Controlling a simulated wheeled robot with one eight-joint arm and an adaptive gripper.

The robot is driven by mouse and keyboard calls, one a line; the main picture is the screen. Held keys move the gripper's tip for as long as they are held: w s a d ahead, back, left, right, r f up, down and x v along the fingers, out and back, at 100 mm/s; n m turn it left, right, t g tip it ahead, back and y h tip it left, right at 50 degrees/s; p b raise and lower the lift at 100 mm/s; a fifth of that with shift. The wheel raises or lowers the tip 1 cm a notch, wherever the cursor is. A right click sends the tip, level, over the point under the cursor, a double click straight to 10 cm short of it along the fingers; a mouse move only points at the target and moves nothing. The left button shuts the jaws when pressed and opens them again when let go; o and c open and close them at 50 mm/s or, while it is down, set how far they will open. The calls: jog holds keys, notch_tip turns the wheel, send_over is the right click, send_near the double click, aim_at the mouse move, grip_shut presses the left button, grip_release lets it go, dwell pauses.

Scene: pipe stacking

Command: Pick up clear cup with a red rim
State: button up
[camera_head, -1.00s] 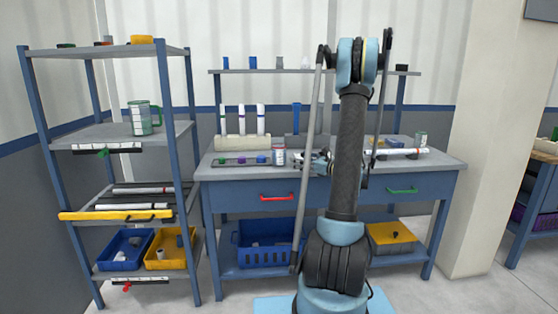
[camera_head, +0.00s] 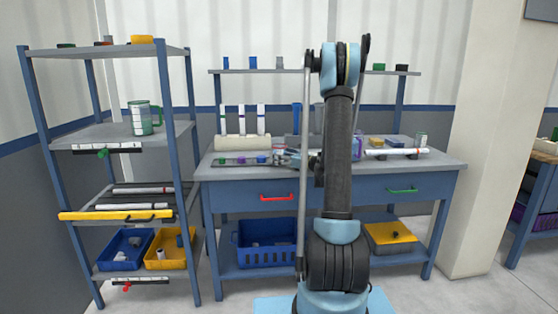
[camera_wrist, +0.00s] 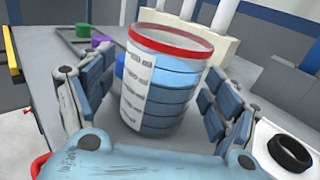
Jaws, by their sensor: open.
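The clear cup with a red rim (camera_wrist: 163,85) stands upright on the workbench in the wrist view, with a white label and blue-tinted bands on its side. My gripper (camera_wrist: 155,100) is open, with one finger on each side of the cup. A narrow gap shows between the cup and each finger, and I see no firm contact. In the head view the cup (camera_head: 280,149) is small and partly hidden by my gripper (camera_head: 288,158).
A tray with coloured pieces (camera_head: 240,163) lies left of the cup. White upright tubes (camera_head: 240,118) stand in a holder behind. A white box with a black ring (camera_wrist: 290,150) is close to the right finger. A green-rimmed measuring cup (camera_head: 141,118) stands on the left shelf.

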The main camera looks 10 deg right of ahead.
jog(key=shift+w+a, duration=0.45)
jog(key=shift+c, duration=0.3)
jog(key=c, duration=1.3)
jog(key=shift+r, duration=0.1)
notch_tip(320, 180, up, 9)
jog(key=shift+r, duration=0.1)
